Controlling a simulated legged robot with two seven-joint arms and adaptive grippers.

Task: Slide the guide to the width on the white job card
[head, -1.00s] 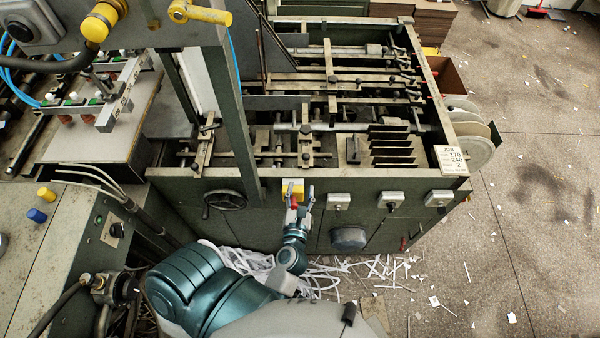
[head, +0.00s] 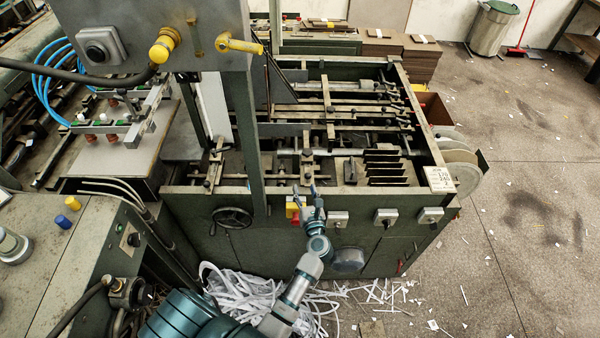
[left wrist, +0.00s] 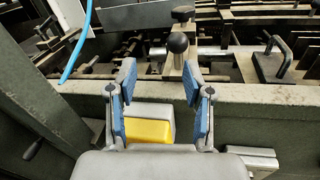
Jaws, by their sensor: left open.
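The white job card (head: 440,179) lies at the front right corner of the feeder. It has a few lines of dark print; 170, 240 and 2 seem to show. A metal guide (head: 306,166) stands on cross rods just behind the front wall, and another similar guide (head: 213,166) stands left of it. In the left wrist view a black ball knob (left wrist: 178,42) rises beyond the fingers. My left gripper (head: 309,192) is open and empty in front of the wall, apart from the guide. Its blue-padded fingers (left wrist: 158,80) point toward the knob. My right gripper is not in view.
The feeder's front wall (head: 365,193) stands before the guides. A yellow switch box (head: 293,206), grey switch boxes and a handwheel (head: 232,218) stick out from it. Paper strips (head: 250,295) litter the floor.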

